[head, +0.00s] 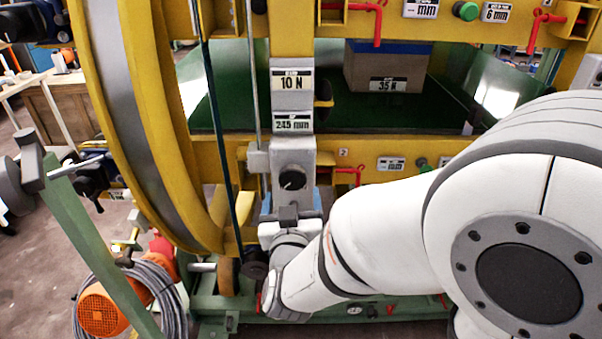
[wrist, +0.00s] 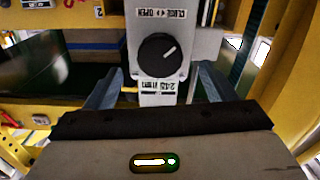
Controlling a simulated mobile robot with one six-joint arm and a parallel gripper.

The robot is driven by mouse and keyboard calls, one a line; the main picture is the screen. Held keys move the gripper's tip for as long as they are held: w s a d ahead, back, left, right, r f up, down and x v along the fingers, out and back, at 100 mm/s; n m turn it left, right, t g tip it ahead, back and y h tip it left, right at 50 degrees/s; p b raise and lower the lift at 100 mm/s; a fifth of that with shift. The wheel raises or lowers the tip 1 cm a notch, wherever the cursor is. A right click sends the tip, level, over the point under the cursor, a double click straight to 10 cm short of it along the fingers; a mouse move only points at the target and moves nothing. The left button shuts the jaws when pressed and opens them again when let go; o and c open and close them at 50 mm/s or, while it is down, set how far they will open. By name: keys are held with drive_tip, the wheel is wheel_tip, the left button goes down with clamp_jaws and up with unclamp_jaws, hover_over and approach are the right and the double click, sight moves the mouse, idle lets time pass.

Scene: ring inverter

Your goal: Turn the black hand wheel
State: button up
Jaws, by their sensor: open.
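A round black knob (head: 292,180) with a white pointer line sits on the front of a grey box on the middle post. It is the black wheel nearest my gripper. In the wrist view the knob (wrist: 163,55) faces me, below an upside-down CLOSE/OPEN label (wrist: 155,13); its pointer slants to the upper right. My gripper (head: 291,205) is just below the knob in the head view. In the wrist view its two blue-grey fingers (wrist: 158,88) are spread wide, one on each side of the post. They hold nothing, and I see no contact with the knob.
A big yellow ring (head: 135,120) stands at the left. A yellow beam (head: 400,150) with red hooks crosses behind my arm.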

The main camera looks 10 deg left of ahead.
sight(293, 183)
drive_tip(key=x, duration=0.5)
drive_tip(key=shift+w, duration=0.25)
drive_tip(key=c, duration=1)
drive_tip(key=shift+f+m+b, duration=0.15)
drive_tip(key=shift+m+b, duration=0.25)
drive_tip(key=shift+b, duration=0.3)
